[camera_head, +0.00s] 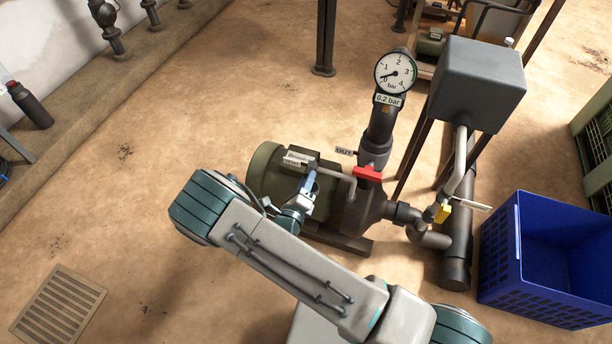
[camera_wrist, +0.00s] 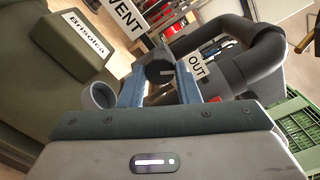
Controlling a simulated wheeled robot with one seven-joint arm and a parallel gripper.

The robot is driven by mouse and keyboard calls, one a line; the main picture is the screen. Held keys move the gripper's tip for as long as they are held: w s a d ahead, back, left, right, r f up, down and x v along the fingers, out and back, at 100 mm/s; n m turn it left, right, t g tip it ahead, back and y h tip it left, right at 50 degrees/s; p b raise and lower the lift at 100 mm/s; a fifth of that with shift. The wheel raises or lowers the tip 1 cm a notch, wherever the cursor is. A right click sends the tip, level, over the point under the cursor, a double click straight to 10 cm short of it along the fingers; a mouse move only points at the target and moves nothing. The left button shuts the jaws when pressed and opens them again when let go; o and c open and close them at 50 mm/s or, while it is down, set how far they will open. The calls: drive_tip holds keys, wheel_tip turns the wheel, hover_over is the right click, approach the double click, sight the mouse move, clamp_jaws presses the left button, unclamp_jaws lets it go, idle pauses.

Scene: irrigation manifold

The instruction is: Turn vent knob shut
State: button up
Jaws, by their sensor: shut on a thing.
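The vent knob (camera_wrist: 160,72) is a dark round knob with a pale line across its face. In the wrist view it sits between the two blue fingers of my gripper (camera_wrist: 160,85), which is shut on it. A VENT label (camera_wrist: 124,16) stands just beyond it. In the head view my gripper (camera_head: 310,181) reaches the top of the green pump (camera_head: 266,172), by the Brisolca plate (camera_head: 298,156). There the knob is small and mostly hidden by the fingers.
A pressure gauge (camera_head: 395,73) tops the dark outlet pipe, with a 0.2 bar tag (camera_head: 388,99).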

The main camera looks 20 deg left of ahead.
drive_tip(key=n+p, duration=0.2)
drive_tip(key=n, duration=0.3)
drive_tip(key=shift+n+p, duration=0.35)
drive_tip(key=shift+n, duration=0.05)
idle(0.4)
drive_tip(key=o, duration=1)
drive_tip(key=shift+c, duration=0.2)
drive_tip(key=shift+s, duration=0.15)
drive_tip(key=s+a+p, duration=0.1)
drive_tip(key=s, duration=1.2)
drive_tip(key=shift+s+p, duration=0.3)
